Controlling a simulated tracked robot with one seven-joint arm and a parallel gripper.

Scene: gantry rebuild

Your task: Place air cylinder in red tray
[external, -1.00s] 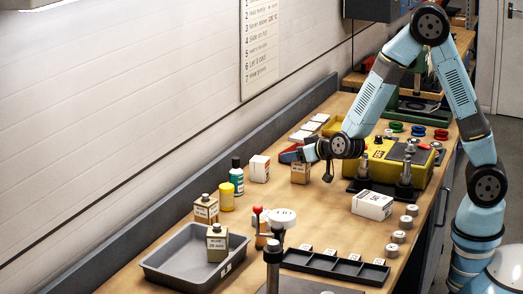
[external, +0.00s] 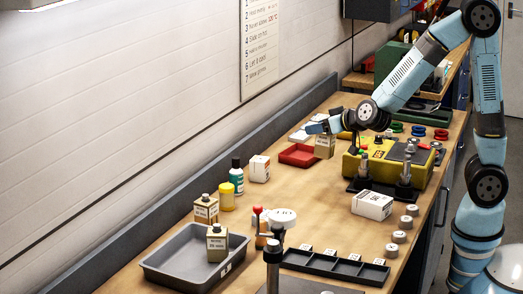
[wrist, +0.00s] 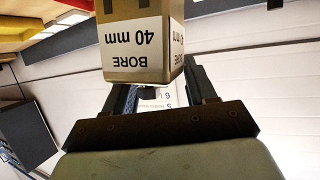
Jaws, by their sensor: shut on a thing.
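My gripper (external: 320,127) is shut on the air cylinder (external: 325,146), a tan block with a white label. In the wrist view the cylinder (wrist: 140,45) sits between the dark fingers, and its label reads "BORE 40 mm". The red tray (external: 298,155) is a shallow tray on the bench near the wall, and looks empty. The cylinder is just to the right of the tray in the external view, outside its rim. It appears held up, but its exact height is unclear.
A yellow fixture (external: 383,168) stands to the right. A white box (external: 372,205) is on the bench. A white carton (external: 259,168), a green bottle (external: 236,176) and a yellow can (external: 226,196) stand along the wall side. A grey tray (external: 165,262) holds a similar block (external: 217,243).

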